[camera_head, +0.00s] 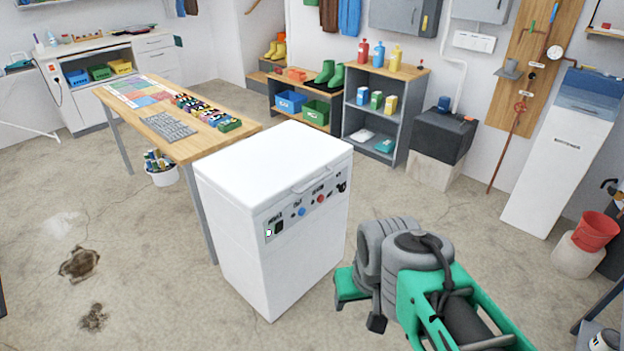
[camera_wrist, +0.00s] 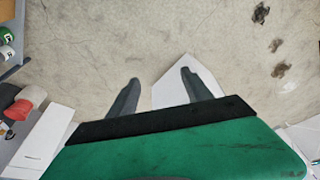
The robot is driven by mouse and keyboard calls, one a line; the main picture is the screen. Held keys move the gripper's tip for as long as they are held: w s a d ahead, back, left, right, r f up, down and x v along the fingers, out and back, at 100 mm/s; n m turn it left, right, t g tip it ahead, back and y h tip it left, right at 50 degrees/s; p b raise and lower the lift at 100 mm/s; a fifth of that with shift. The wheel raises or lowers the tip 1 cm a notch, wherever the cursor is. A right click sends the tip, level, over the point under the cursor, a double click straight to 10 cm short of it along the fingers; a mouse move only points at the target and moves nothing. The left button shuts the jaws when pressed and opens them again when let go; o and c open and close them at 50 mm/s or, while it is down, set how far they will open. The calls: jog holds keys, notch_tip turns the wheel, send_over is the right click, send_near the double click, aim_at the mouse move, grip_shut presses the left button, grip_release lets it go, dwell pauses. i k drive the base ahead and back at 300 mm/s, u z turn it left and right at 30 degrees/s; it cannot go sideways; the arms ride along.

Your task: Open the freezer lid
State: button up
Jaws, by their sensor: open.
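The white freezer (camera_head: 285,255) stands on the floor in the middle of the head view. Its lid (camera_head: 270,158) lies flat and looks shut. A pale handle (camera_head: 314,184) sticks out from the lid's front edge, above a panel (camera_head: 306,210) of knobs and switches. My green and grey arm is at the lower right, in front of and right of the freezer. In the wrist view my gripper (camera_wrist: 160,76) points down with its two dark fingers spread and nothing held. A white pointed surface, probably part of the freezer (camera_wrist: 172,90), shows by the right finger. The handle is not clear there.
Shelves (camera_head: 385,105) and a dark box (camera_head: 440,135) line the back wall. A tall white unit (camera_head: 562,150) and red bucket (camera_head: 594,231) are right. Floor at front left is open.

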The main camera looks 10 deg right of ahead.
aim_at(256, 173)
jog(key=z, duration=0.45)
jog(key=i, duration=0.8)
jog(key=u, duration=1.7)
